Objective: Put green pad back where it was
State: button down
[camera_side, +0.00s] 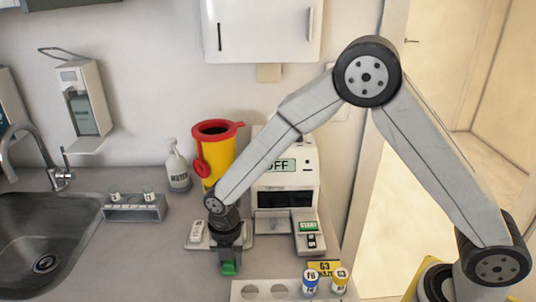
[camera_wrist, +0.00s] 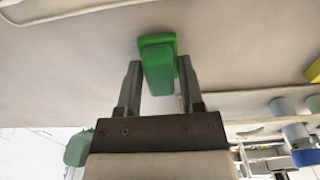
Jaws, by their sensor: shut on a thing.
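The green pad (camera_side: 228,268) is a small block at the tips of my gripper (camera_side: 229,256), low over the counter in front of the white tray. In the wrist view the green pad (camera_wrist: 158,66) sits between the two fingers of my gripper (camera_wrist: 160,82), which is shut on it. Its wider end points away from the gripper. I cannot tell whether the pad touches the counter.
A white analyser (camera_side: 287,180) reading OFF stands behind, with a green START button (camera_side: 308,226). A white tray (camera_side: 266,243) lies behind the gripper. A rack (camera_side: 237,290) with blue- and yellow-capped vials is at the front right.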

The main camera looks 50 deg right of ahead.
jog(key=shift+f, duration=0.15)
jog(key=shift+c, duration=1.1)
grip_release()
notch_tip(320, 180, up, 12)
jog(key=shift+r, duration=0.2)
jog(key=shift+d, duration=0.1)
